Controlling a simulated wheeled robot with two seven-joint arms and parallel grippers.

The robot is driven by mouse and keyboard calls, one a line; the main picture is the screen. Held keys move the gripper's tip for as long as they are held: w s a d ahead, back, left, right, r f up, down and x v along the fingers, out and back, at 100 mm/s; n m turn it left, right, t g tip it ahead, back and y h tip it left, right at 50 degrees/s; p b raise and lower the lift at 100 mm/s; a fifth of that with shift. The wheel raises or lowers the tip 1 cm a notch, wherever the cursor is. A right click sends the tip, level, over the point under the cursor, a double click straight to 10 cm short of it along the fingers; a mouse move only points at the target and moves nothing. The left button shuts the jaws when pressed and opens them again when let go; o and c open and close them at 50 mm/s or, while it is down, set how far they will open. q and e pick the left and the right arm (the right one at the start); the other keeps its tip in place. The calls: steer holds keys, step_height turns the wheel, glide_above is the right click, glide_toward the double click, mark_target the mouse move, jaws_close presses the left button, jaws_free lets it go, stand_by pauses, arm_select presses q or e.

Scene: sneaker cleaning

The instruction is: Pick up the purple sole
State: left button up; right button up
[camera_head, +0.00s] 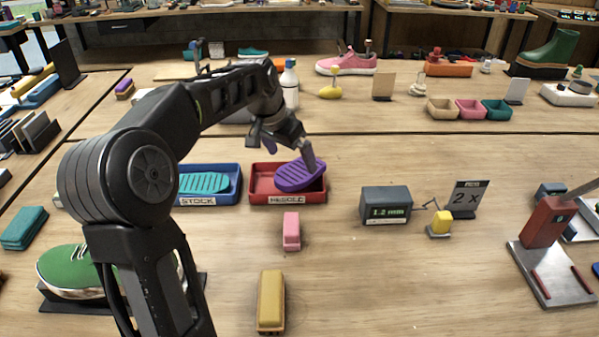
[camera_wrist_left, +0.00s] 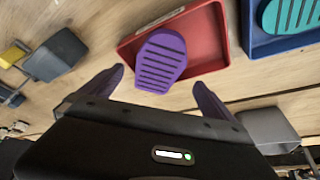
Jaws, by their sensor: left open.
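The purple sole (camera_head: 297,176) is ridged and rests tilted in the red tray (camera_head: 262,196), its right end reaching the tray's rim. In the left wrist view the sole (camera_wrist_left: 160,62) hangs over the edge of the red tray (camera_wrist_left: 214,40). My left gripper (camera_head: 286,152) is above and just behind the sole in the head view. In the left wrist view its two purple fingertips (camera_wrist_left: 160,85) are spread wide on either side of the sole's near end, with nothing held. My right gripper is in neither view.
A blue tray (camera_head: 236,182) labelled STOCK holds a teal sole (camera_head: 203,183), left of the red tray. A pink block (camera_head: 291,230) and a yellow block (camera_head: 270,300) stand in front. A grey gauge (camera_head: 386,205) is to the right. A green shoe (camera_head: 72,272) sits front left.

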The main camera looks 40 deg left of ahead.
mark_target(298, 170)
arm_select(q)
steer(key=shift+f, duration=0.15)
steer(key=x, duration=0.5)
steer(key=shift+w, duration=0.15)
steer(key=shift+c, duration=0.3)
stand_by(0.3)
steer(key=c, duration=1.5)
step_height(298, 170, up, 10)
steer(key=shift+p, duration=0.45)
steer(key=shift+d, duration=0.1)
